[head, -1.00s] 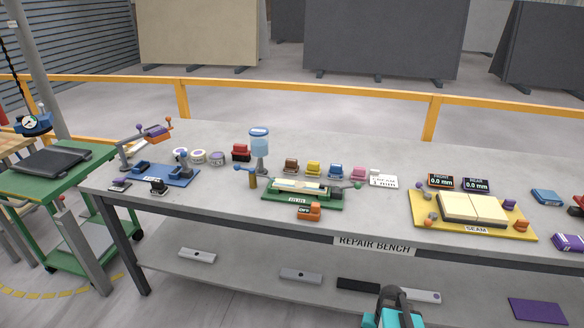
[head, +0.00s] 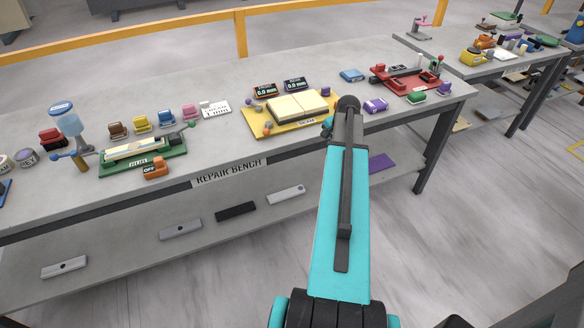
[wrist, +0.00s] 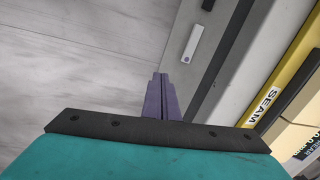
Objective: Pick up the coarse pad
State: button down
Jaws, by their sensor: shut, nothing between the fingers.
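I cannot tell which piece is the coarse pad; no readable label marks it. Small coloured blocks stand on the repair bench (head: 300,62): red (head: 51,138), brown (head: 118,130), yellow (head: 141,124), blue (head: 166,118) and pink (head: 189,111) on the left. A purple block (head: 375,105), a blue one (head: 352,75) and a green one (head: 416,97) are on the right. My gripper (wrist: 160,76) is shut and empty in the wrist view, out over the bench's front side, touching nothing visible. In the head view my arm hides it.
The yellow seam board (head: 262,124) with two cream slabs lies near the front edge. A green fixture (head: 140,163) is left, a red one (head: 408,82) right. The lower shelf holds several bars (head: 65,267). Another bench (head: 480,70) stands behind right.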

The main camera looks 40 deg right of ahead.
jog(key=s+d+r+m+t, duration=0.1)
jog(key=s+d+r+m, duration=0.1)
jog(key=d+r+m, duration=0.5)
jog(key=s+d+r+m+t+h, duration=0.1)
jog(key=s+d+r+m, duration=0.1)
jog(key=d+r+m, duration=0.6)
jog(key=shift+d+r+m+p, duration=0.2)
jog(key=shift+r+m+p, duration=0.25)
jog(key=shift+r+m, duration=1.75)
jog(key=shift+f, duration=0.25)
